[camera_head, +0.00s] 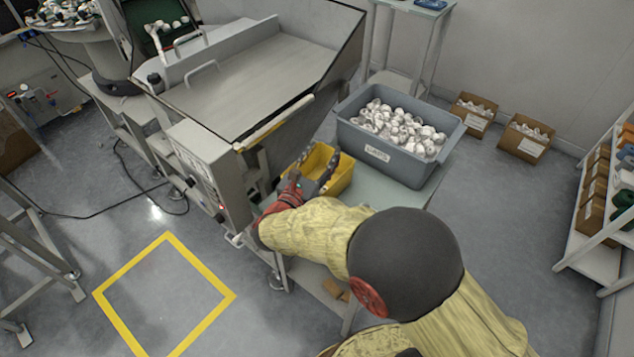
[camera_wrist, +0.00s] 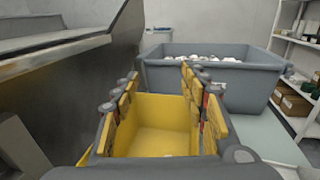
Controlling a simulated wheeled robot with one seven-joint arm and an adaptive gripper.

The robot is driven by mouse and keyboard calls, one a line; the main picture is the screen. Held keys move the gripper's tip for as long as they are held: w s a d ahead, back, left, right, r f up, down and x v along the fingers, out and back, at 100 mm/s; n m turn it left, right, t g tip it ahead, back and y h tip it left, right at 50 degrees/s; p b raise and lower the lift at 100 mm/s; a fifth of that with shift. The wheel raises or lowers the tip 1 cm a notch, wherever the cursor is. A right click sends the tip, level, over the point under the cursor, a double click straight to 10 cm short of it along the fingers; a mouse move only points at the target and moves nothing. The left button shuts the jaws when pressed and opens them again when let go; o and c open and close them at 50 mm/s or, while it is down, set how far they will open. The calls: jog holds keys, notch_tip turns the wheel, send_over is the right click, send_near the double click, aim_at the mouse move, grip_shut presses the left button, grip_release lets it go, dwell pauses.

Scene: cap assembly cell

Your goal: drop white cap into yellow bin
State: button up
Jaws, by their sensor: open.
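The yellow bin (camera_head: 346,177) sits on a light table beside the machine, partly hidden by my gripper in the head view. In the wrist view the yellow bin (camera_wrist: 160,112) lies straight ahead, between and beyond my fingers. My gripper (camera_head: 318,160) is over the bin with its fingers spread apart; in the wrist view my gripper (camera_wrist: 159,75) holds nothing between its fingers. I cannot make out a cap inside the part of the bin that shows. Many white caps (camera_head: 398,128) fill the grey bin; a few white caps (camera_wrist: 207,58) show above its rim in the wrist view.
The large grey bin (camera_head: 378,158) stands just behind and right of the yellow one. The metal machine (camera_head: 250,85) rises close on the left. Cardboard boxes (camera_head: 525,141) lie on the floor at the right, near a shelf (camera_head: 590,235). A yellow floor square (camera_head: 165,240) is clear.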

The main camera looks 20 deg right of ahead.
jog(key=shift+a, duration=0.1)
jog(key=v, duration=1.2)
